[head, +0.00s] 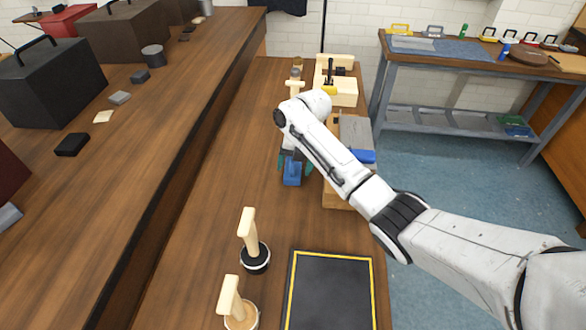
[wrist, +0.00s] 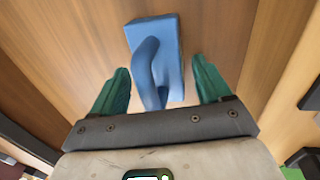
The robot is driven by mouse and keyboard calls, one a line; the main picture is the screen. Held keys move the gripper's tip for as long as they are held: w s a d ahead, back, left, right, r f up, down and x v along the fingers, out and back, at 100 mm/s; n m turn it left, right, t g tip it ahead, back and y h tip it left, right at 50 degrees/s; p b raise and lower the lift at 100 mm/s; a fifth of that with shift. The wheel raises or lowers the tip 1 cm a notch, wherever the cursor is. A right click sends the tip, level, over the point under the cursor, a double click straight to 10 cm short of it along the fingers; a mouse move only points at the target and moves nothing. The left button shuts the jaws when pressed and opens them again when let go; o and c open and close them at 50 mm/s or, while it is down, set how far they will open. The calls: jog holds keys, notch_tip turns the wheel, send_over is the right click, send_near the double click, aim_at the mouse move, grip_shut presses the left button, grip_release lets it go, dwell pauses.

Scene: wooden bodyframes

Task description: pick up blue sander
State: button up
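The blue sander (head: 292,175) lies on the wooden workbench, below the end of my arm in the head view. In the wrist view the sander (wrist: 157,55) shows as a blue block with a raised curved handle. My gripper (wrist: 158,85) is open, with one green finger on each side of the sander's handle end and visible gaps between. Neither finger appears to touch the sander. In the head view my arm hides most of my gripper (head: 296,165); parts of the green fingers show beside the sander.
A wooden block (head: 340,195) stands close to the right of the sander. Two wooden-handled tools (head: 255,258) and a black yellow-edged mat (head: 330,292) lie nearer. A raised ledge (head: 190,115) runs along the left. The bench between ledge and sander is clear.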

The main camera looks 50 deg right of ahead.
jog(key=c, duration=1)
notch_tip(320, 180, up, 10)
jog(key=shift+r+b, duration=0.1)
jog(key=shift+b, duration=0.2)
